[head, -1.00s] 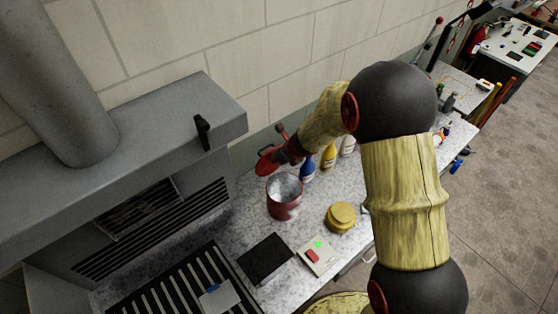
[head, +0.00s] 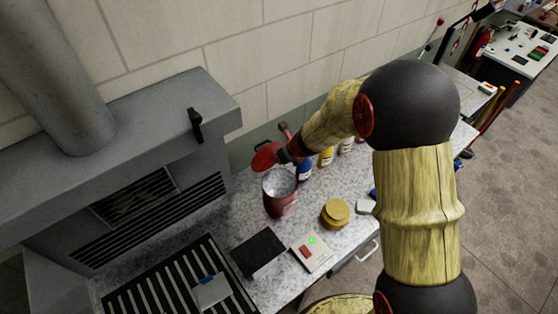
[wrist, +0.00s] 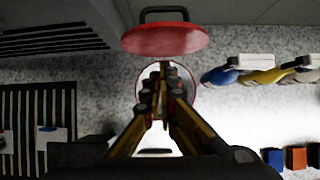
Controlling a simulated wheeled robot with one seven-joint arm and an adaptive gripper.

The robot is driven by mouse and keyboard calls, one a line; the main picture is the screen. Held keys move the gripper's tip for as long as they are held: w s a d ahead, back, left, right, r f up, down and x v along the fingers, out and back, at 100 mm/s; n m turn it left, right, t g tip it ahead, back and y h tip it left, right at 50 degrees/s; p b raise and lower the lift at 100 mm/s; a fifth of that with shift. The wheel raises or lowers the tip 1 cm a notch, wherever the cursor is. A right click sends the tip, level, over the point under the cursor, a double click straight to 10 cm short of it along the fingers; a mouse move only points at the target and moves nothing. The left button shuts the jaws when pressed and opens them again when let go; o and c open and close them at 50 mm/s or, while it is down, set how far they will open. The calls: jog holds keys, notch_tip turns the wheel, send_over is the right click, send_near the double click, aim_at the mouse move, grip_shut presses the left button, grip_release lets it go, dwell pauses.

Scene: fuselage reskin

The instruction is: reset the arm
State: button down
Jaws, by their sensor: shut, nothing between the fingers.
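My gripper (wrist: 162,68) is shut and empty. In the wrist view its fingertips meet over the open mouth of a red pot below. In the head view my arm bends over the bench and its end is above the pot (head: 279,205), with the fingers mostly hidden. A red disc-shaped lid (wrist: 165,40) with a dark handle shows just beyond the fingertips, and in the head view a red disc (head: 266,155) shows beside the wrist, above the pot. I cannot tell whether the lid touches the gripper or what supports it.
The speckled bench (head: 225,227) holds a yellow round container (head: 335,214), a switch box (head: 311,252) with a green light, a black pad (head: 258,252) and a slatted grille (head: 150,290). Bottles (head: 326,157) stand by the wall. A grey hood (head: 150,115) rises at left.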

jog(key=w+p+v, duration=0.1)
jog(key=p+v, duration=0.1)
jog(key=v, duration=0.5)
jog(key=shift+a+r, duration=0.25)
jog(key=shift+r, duration=0.15)
jog(key=shift+w, duration=0.1)
